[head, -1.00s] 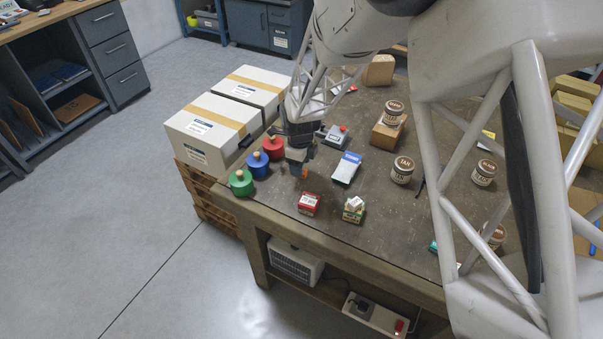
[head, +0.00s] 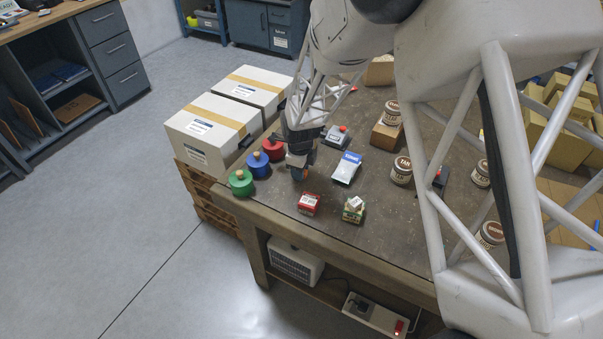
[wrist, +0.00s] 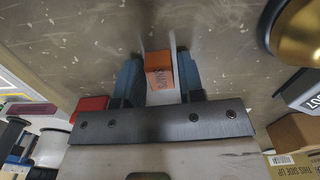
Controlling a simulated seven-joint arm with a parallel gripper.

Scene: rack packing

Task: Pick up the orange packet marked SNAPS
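The orange packet (wrist: 159,70) shows in the wrist view with its SNAPS lettering facing the camera. It sits between the two fingers of my gripper (wrist: 160,60), with a finger close along each side. I cannot tell whether both fingers press on it. In the head view my gripper (head: 298,172) is low over the left part of the workbench, behind the red box, and mostly hides the packet. Whether the packet touches the bench is not clear.
Green (head: 241,182), blue (head: 258,165) and red (head: 273,149) knobbed weights stand left of my gripper. A red box (head: 308,204), a green box (head: 353,210) and a blue-white pouch (head: 346,168) are nearby. Brown-labelled jars (head: 401,171) stand further right.

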